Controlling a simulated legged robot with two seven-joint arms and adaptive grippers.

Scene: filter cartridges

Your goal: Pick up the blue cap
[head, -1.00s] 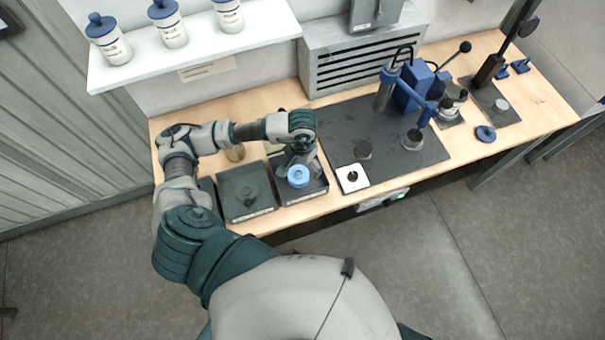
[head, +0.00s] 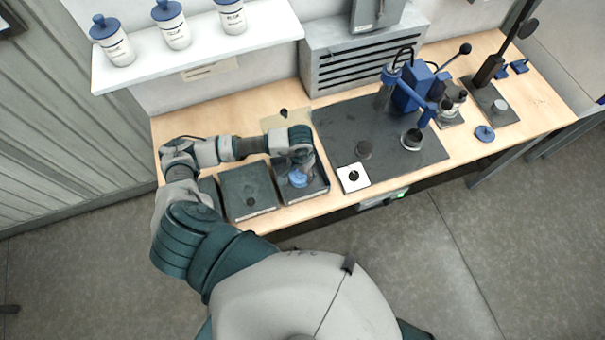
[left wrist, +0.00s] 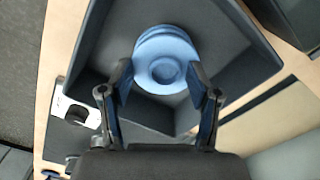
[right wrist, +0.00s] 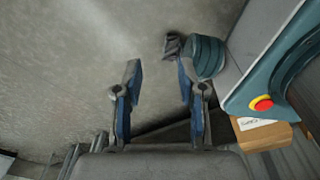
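The light blue cap (head: 298,181) is in a dark open tray (head: 318,189) at the front of the bench. In the left wrist view the round cap (left wrist: 162,62) shows a stepped rim and a recessed centre. My left gripper (head: 297,170) is over the cap and partly hides it in the head view. Its fingers (left wrist: 160,82) are open, one on each side of the cap's near part; contact cannot be told. My right gripper (right wrist: 155,72) is open and empty, with grey floor behind it.
A second dark tray (head: 236,184) stands left of the cap's tray. A white square plate (head: 346,184) with a black knob lies to the right. A dark mat (head: 335,133) carries a blue press (head: 408,92). White bottles with blue lids (head: 172,32) stand on the shelf above.

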